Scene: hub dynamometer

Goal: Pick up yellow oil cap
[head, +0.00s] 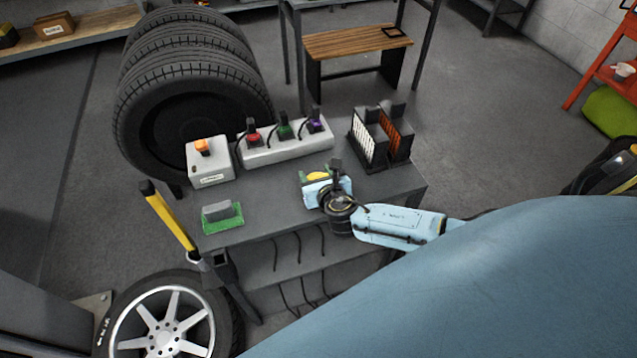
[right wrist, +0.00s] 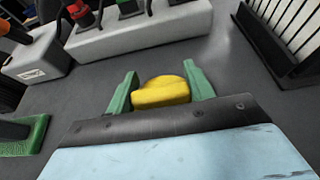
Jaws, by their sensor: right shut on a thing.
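The yellow oil cap (head: 318,176) is at my right gripper, over the grey bench top. In the right wrist view the cap (right wrist: 162,92) sits between the two green fingers of my right gripper (right wrist: 162,90), which are shut on it. My right arm comes in from the right, and the light blue gripper body hides part of the cap in the head view. I cannot tell whether the cap still touches the bench. My left gripper is not in view.
On the bench (head: 262,205) stand a white box with an orange knob (head: 208,163), a white strip with red, green and purple plugs (head: 286,145), black racks (head: 380,137) and a green-based grey block (head: 222,214). Tires (head: 190,80) stand behind. The bench's front middle is clear.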

